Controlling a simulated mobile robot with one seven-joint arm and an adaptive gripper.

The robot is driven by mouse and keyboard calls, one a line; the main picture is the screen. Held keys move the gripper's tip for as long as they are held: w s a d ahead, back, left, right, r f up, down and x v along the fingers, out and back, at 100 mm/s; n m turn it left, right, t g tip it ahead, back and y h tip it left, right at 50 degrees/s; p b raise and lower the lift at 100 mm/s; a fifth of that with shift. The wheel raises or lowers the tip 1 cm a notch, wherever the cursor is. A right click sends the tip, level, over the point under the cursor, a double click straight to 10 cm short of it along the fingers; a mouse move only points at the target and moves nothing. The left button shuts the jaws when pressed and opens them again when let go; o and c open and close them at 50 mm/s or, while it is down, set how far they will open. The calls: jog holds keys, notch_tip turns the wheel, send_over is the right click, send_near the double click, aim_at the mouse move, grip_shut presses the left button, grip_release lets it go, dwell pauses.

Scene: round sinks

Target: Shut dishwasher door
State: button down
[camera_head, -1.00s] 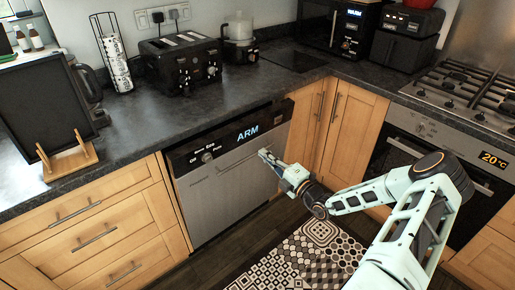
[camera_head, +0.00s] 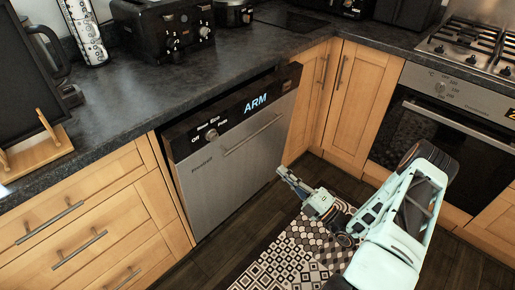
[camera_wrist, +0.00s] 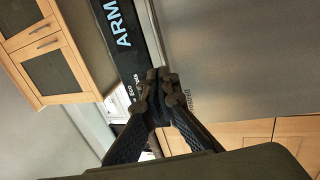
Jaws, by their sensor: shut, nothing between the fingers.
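The dishwasher door (camera_head: 228,165) is a silver front with a long handle (camera_head: 253,135) and a black control strip (camera_head: 230,118) reading "ARM". It is nearly upright, its top standing slightly out from the counter, with a dark gap along the left side. My gripper (camera_head: 282,172) is shut and empty, by the door's lower right edge in the head view; contact cannot be told. In the wrist view, the shut fingers (camera_wrist: 160,82) show in front of the door (camera_wrist: 235,60) and its black strip (camera_wrist: 125,40).
A dark counter (camera_head: 120,110) runs above the dishwasher. Wooden drawers (camera_head: 85,225) stand left, wooden cupboards (camera_head: 345,105) and an oven (camera_head: 435,150) right. A patterned mat (camera_head: 300,250) lies on the dark floor below my arm.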

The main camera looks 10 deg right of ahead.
jog(key=b+x, duration=0.1)
jog(key=x, duration=1.2)
jog(key=shift+a, duration=0.35)
jog(key=shift+w+f, duration=0.1)
